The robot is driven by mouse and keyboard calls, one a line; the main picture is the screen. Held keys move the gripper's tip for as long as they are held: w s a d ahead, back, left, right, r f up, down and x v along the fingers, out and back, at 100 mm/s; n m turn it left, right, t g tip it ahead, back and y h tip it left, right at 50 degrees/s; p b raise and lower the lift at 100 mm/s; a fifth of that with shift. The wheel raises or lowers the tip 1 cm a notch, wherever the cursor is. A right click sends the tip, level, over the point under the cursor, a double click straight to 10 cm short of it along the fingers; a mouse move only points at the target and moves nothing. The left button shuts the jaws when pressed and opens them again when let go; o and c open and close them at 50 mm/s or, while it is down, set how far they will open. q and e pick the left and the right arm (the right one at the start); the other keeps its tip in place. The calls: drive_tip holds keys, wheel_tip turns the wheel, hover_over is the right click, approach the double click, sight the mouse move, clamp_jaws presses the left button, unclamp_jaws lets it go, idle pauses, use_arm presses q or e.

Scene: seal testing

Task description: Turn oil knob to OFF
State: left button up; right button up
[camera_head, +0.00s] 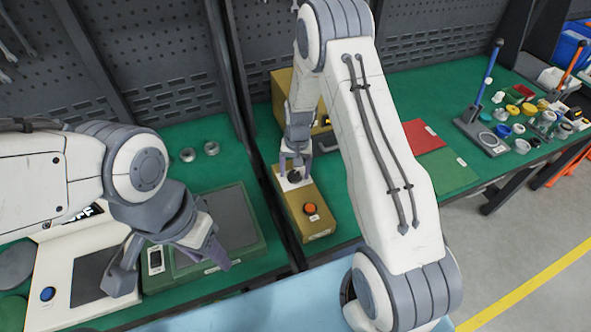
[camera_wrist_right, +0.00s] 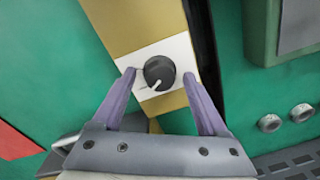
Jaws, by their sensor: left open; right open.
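The oil knob (camera_wrist_right: 159,72) is a round black dial with a white pointer line, on a white plate (camera_wrist_right: 183,48) on a gold box. In the right wrist view the pointer aims toward the lower left. My right gripper (camera_wrist_right: 160,82) is open, with one purple finger on each side of the knob; I cannot tell whether they touch it. In the head view the knob (camera_head: 295,176) shows under my right gripper (camera_head: 294,165). The gold box (camera_head: 318,228) also carries an orange button (camera_head: 310,209). My left gripper (camera_head: 172,267) is open and empty over the left bench.
A green-framed pad (camera_head: 228,217) and a white device with a blue button (camera_head: 48,294) lie near my left gripper. Two metal rings (camera_head: 211,148) are behind. Red and green mats (camera_head: 447,172) and small parts lie at right.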

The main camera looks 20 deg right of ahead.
clamp_jaws()
drive_tip(key=shift+n+b, duration=0.6)
drive_tip(key=shift+n, duration=0.5)
drive_tip(key=n+b, duration=0.1)
drive_tip(key=n, duration=0.2)
drive_tip(key=shift+w, duration=0.1)
drive_tip(key=n+b, duration=0.1)
drive_tip(key=n, duration=0.3)
drive_tip(key=shift+n+g+b, duration=0.3)
drive_tip(key=shift+n+b, duration=0.15)
drive_tip(key=shift+n, duration=1.05)
